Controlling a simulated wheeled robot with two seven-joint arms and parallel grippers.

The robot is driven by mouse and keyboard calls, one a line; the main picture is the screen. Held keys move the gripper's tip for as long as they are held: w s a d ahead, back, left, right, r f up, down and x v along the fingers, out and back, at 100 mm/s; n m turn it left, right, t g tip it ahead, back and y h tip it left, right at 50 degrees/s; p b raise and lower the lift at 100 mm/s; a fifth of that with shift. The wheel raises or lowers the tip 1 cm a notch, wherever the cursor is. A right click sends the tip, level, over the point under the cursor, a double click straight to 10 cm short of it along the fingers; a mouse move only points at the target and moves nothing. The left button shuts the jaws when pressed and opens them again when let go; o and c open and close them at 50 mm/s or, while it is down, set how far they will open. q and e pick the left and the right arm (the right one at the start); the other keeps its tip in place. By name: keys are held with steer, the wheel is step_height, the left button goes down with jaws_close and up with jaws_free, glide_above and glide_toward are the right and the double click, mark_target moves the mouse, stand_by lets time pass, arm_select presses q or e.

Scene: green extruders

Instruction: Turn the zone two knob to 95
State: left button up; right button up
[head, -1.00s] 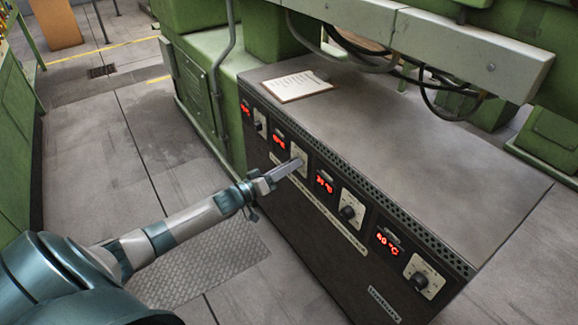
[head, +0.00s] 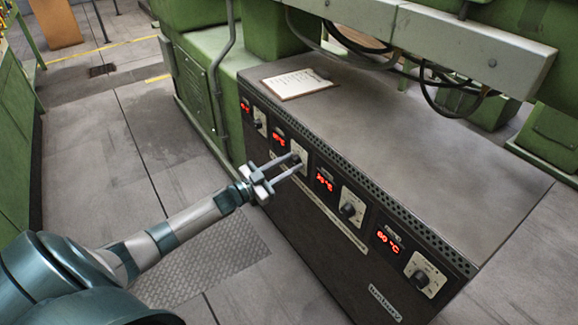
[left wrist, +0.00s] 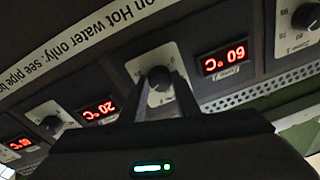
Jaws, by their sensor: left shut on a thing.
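The zone two knob (left wrist: 159,77) is dark and sits on a light dial plate, second from the left on the control panel in the head view. My left gripper (head: 296,161) reaches it from the front left. Its two fingers are shut on the knob, one on each side. The left wrist view shows the fingers (left wrist: 160,92) around the knob, with the picture upside down. The red display (left wrist: 226,60) beside the knob seems to read 60 °C. The fingers partly cover the dial marks, so the pointer is hard to read. My right gripper is not in view.
Other knobs (head: 347,210) (head: 421,279) and red displays (head: 388,241) line the cabinet front. A clipboard with paper (head: 298,83) lies on the cabinet top (head: 420,150). Green machine parts and dark cables hang above. Open floor lies left of the cabinet.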

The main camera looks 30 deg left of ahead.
arm_select(q)
steer(key=shift+f+m, duration=0.1)
steer(key=shift+m, duration=0.9)
steer(key=m+h+b, duration=0.1)
steer(key=m, duration=0.4)
steer(key=shift+a, duration=0.1)
steer(key=shift+m+g+b, duration=0.3)
steer(key=shift+m+b, duration=0.15)
steer(key=shift+m, duration=1.45)
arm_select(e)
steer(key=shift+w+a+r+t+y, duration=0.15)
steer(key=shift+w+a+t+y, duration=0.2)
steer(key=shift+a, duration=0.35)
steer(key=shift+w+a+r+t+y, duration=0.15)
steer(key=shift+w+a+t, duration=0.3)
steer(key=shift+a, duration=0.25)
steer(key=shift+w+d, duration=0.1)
arm_select(q)
steer(key=o, duration=1)
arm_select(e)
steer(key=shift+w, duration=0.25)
